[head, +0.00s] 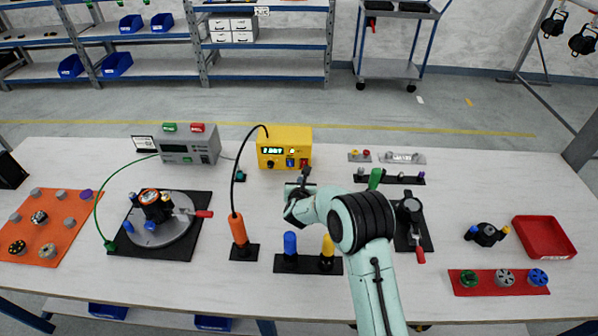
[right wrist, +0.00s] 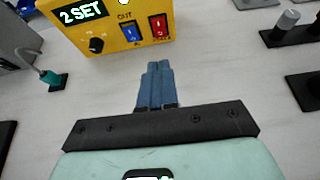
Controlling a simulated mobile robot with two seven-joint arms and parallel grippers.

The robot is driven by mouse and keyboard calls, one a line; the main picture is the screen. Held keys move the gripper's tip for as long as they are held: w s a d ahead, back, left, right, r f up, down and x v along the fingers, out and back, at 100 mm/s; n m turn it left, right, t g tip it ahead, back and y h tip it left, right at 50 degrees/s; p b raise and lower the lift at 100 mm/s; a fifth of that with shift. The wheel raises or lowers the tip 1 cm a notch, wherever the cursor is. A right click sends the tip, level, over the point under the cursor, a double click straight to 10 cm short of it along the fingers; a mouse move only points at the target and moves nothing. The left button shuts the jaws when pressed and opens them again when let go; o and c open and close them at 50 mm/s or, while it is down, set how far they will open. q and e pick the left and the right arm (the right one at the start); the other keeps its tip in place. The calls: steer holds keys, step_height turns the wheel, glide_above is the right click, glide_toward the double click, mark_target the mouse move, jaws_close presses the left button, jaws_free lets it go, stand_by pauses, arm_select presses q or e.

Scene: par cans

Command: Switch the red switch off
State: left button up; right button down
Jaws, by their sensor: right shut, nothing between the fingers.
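The yellow power box (head: 295,135) stands toward the back of the table. It also fills the top of the right wrist view (right wrist: 98,13). Its front carries a red switch (right wrist: 158,28), a blue switch (right wrist: 131,33), a black knob (right wrist: 96,45) and a lit green display (right wrist: 82,11). In the head view the red switch (head: 304,163) is at the box's lower right. My right gripper (right wrist: 158,66) is shut and empty, pointing at the box's front. Its fingertips are short of the switches, apart from them. My left gripper is not in view.
A grey box (head: 188,149) stands left of the yellow box. A black holder (head: 294,263) with blue and yellow handles is in front. A red tray (head: 543,238) lies at right.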

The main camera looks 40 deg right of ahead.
mark_target(304, 164)
steer(key=shift+d, duration=0.1)
steer(key=p+x, duration=0.3)
steer(key=x, duration=0.5)
steer(key=shift+w+d, duration=0.1)
steer(key=shift+w, duration=0.15)
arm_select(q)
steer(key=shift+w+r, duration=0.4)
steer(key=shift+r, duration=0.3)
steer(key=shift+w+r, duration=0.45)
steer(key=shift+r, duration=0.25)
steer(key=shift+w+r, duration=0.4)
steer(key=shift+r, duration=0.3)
arm_select(e)
steer(key=shift+w+d+f, duration=0.4)
steer(key=shift+w+f, duration=0.05)
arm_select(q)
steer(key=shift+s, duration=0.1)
